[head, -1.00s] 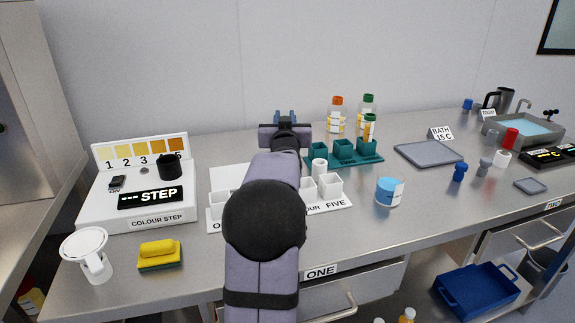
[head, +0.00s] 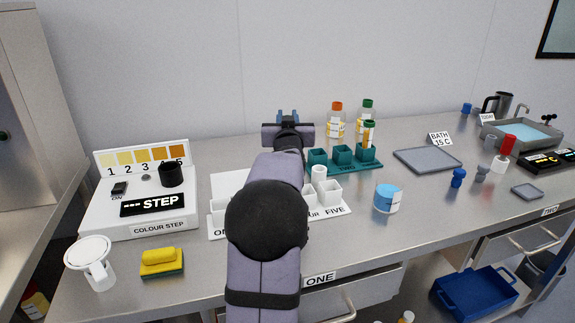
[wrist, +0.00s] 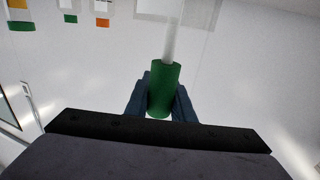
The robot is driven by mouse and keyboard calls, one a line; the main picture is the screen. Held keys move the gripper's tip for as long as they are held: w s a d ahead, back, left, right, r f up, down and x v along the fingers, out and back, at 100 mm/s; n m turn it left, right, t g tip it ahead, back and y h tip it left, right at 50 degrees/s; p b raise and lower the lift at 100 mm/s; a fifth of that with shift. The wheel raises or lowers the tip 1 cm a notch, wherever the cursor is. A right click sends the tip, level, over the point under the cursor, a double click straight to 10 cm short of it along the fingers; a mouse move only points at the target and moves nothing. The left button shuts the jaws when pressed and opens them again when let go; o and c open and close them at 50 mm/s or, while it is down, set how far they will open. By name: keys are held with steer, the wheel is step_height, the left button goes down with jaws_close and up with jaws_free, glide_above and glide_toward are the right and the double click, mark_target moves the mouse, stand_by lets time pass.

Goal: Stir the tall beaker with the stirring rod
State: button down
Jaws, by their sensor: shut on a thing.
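My gripper (wrist: 162,100) is shut on a green cylindrical handle (wrist: 163,85) with a thin pale rod (wrist: 172,40) coming out of it, which looks like the stirring rod. In the wrist view, where bottles appear upside down, the rod runs towards the top edge. There it overlaps a faint see-through shape (wrist: 203,14), which may be the tall beaker; I cannot tell whether the rod is inside it. In the head view my gripper (head: 288,116) is above the back of the bench, and my arm hides the held rod. I cannot make out the tall beaker there.
A green rack (head: 343,160) stands right of my arm, with bottles with orange (head: 336,120) and green (head: 367,112) caps behind it. A white tray of small cups (head: 330,192) is partly behind my arm. The colour step box (head: 140,203) is left; a grey mat (head: 427,160) lies right.

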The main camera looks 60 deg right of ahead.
step_height(320, 180, up, 12)
steer(key=p, duration=0.8)
steer(key=shift+f, duration=0.15)
